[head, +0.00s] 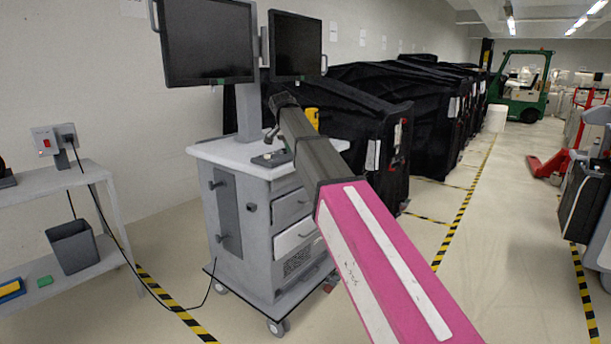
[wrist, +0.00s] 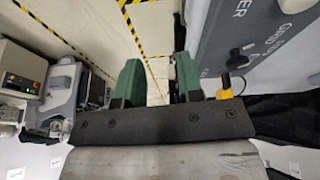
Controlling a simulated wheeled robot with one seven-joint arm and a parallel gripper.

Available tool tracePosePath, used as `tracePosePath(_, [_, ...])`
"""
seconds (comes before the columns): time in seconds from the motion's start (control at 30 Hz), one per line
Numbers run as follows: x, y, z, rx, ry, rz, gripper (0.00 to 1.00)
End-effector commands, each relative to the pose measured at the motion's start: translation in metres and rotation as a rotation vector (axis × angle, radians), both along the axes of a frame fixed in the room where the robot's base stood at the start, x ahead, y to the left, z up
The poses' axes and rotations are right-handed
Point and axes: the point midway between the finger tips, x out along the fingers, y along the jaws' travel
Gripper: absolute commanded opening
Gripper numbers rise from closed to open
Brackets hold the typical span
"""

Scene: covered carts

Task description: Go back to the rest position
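My gripper (wrist: 160,80) shows in the wrist view with its two green fingers well apart. Only floor and yellow-black tape are visible between them, and it holds nothing. In the head view my pink and dark grey arm reaches from the lower right up toward the grey wheeled cart (head: 235,220). The arm's far end appears in front of the cart, below the monitors. The fingers cannot be made out clearly there. A grey panel with lettering (wrist: 255,40) is close to the right of the fingers in the wrist view.
Two monitors (head: 207,42) rise above the cart. A shelf table (head: 60,180) with a dark bin (head: 73,247) stands at left. Black covered carts (head: 370,110) line the wall behind. A green forklift (head: 522,88) is far back. The taped aisle (head: 500,220) is largely clear.

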Motion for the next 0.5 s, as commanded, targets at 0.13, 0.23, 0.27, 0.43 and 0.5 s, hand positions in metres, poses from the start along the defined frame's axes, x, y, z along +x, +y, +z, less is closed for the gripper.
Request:
tracePosePath(0.13, [-0.009,-0.019,-0.039,-0.003,0.029,0.036,0.34])
tracePosePath(0.23, [-0.018,-0.034,-0.071,-0.004,0.055,0.071,0.34])
tracePosePath(0.27, [-0.021,-0.039,-0.083,-0.004,0.063,0.083,0.34])
tracePosePath(0.43, [-0.047,-0.076,-0.157,0.002,0.12,0.167,0.34])
tracePosePath(0.5, [-0.06,-0.091,-0.187,0.005,0.141,0.201,0.34])
